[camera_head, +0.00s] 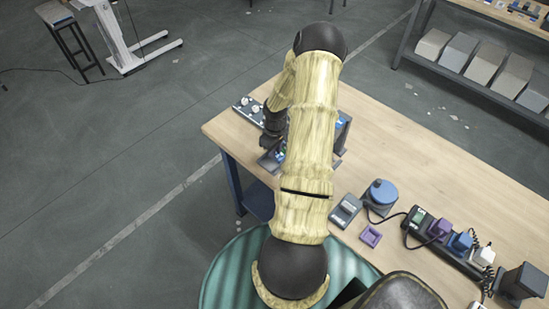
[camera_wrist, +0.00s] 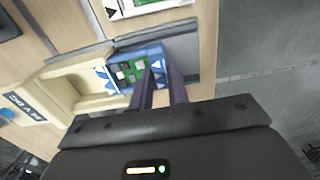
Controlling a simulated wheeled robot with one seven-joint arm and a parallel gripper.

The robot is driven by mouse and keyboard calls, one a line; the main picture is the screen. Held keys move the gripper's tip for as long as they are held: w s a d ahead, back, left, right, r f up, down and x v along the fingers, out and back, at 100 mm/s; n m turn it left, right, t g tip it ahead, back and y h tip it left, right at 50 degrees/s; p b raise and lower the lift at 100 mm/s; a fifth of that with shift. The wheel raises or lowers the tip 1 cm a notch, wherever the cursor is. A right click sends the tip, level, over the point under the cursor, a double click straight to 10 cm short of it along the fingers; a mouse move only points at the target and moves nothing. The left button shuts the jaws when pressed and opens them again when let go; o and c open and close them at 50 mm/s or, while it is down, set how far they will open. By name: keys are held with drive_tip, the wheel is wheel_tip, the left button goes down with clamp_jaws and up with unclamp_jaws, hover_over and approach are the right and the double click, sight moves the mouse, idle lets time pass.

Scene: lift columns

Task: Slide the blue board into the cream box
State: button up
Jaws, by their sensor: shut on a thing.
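The blue board (camera_wrist: 128,70), with green circuit patches on its face and blue-and-white triangle marks, shows in the wrist view. My gripper (camera_wrist: 160,74) is shut on the board's right end, its two dark fingers reaching up to it. The cream box (camera_wrist: 78,82) lies directly left of the board, with a dark label on its left part. The board's left end meets the box's right side; I cannot tell how much of it is inside. In the head view my dark gripper (camera_head: 273,132) is low over the far left of the table, and my arm hides most of the work.
A grey tray (camera_wrist: 207,62) lies beside and beneath the board. On the wooden table (camera_head: 430,165), a blue round device (camera_head: 380,194), a small purple frame (camera_head: 371,236) and a power strip with plugs (camera_head: 452,245) stand to the right. A white panel (camera_wrist: 140,5) lies beyond the tray.

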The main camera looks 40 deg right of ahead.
drive_tip(key=shift+w+d+p, duration=0.15)
drive_tip(key=shift+d+p, duration=0.45)
drive_tip(key=shift+d, duration=1)
drive_tip(key=shift+w+d+p, duration=0.1)
drive_tip(key=shift+d+p, duration=0.45)
drive_tip(key=shift+d, duration=1)
drive_tip(key=o, duration=0.7)
drive_tip(key=shift+o, duration=0.2)
wheel_tip(320, 180, up, 6)
drive_tip(key=p, duration=0.4)
